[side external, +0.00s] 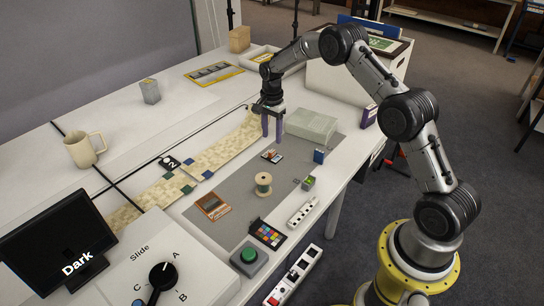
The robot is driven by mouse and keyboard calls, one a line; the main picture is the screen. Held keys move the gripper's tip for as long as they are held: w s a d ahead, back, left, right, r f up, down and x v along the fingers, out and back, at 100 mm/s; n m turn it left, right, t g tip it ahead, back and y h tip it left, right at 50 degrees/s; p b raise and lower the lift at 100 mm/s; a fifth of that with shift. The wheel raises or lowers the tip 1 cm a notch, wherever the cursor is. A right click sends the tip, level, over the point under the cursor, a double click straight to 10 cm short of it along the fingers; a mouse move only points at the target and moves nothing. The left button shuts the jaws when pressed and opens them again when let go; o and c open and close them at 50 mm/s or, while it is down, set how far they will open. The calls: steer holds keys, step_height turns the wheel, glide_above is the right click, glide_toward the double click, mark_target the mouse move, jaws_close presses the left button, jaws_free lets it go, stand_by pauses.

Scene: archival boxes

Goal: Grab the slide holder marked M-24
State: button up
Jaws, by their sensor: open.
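My gripper (272,138) points straight down over the grey mat (237,195), its two purple fingers apart with nothing seen between them. No marking M-24 can be read, so I cannot tell which item is the slide holder. Other small pieces on the mat are a brown-orange card-like piece (212,206), a blue block (319,156) and a small green-topped block (308,183).
A wooden spool (263,184) stands mid-mat, and a pale grey box (311,124) lies right of my gripper. A patterned strip (222,154) runs left. A colour chart (267,233), green button (249,256), mug (83,150) and "Dark" screen (62,248) stand nearer or left.

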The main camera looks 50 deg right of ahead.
mark_target(272, 151)
steer(key=shift+s+a+f, duration=0.1)
steer(key=shift+f, duration=3)
jaws_close()
